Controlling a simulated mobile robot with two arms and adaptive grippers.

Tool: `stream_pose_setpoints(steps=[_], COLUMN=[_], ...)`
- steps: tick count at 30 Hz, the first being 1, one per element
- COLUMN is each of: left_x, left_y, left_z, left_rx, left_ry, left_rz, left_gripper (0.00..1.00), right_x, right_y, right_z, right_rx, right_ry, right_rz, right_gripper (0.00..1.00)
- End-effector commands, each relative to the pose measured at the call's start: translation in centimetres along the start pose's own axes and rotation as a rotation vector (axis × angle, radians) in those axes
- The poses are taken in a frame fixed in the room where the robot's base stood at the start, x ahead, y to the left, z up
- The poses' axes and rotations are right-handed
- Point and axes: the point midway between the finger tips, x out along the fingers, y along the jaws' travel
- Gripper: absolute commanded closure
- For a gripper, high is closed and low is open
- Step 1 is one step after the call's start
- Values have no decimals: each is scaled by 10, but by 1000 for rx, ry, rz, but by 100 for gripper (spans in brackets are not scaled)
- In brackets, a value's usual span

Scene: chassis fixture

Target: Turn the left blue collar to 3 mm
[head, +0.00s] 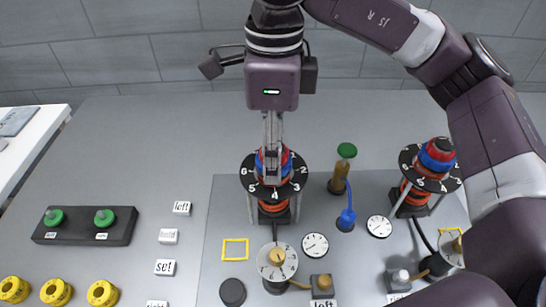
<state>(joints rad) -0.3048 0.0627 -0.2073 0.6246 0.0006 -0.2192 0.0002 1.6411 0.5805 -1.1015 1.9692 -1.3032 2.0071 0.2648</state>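The left blue collar (259,161) sits with red parts in the middle of a black ring with white numbers (248,182), on a stand with orange-red coils below. My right gripper (272,178) points straight down over this collar, its fingers in front of the collar's middle and hiding part of it. The fingers look edge-on, so I cannot tell whether they grip the collar. A round dial (290,268) with a tan centre stands in front of the stand, beside a small gauge (315,245). Their readings are too small to make out. My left gripper is not in view.
A second blue collar (437,157) stands on a similar stand at the right, near my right arm. A green-topped post (346,151) and a blue part (347,217) stand between the stands. Yellow rings (57,292) and a black block with green knobs (82,226) are at left.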

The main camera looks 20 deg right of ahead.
Motion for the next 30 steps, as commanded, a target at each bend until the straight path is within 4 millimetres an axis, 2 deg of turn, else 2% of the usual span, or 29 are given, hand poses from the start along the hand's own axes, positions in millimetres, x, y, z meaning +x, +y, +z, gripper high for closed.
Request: stream_pose_setpoints(steps=[1, 21, 30], left_x=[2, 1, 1], left_y=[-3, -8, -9], left_z=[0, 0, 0], left_rx=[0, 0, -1], left_ry=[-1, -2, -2], left_rz=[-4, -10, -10], left_gripper=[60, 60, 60], right_x=[5, 5, 5], right_y=[2, 2, 3], right_z=[-1, -2, -2], right_rx=[-46, -612, -649], right_ry=[10, 10, 10], right_rz=[8, 13, 14], right_gripper=[85, 85, 85])
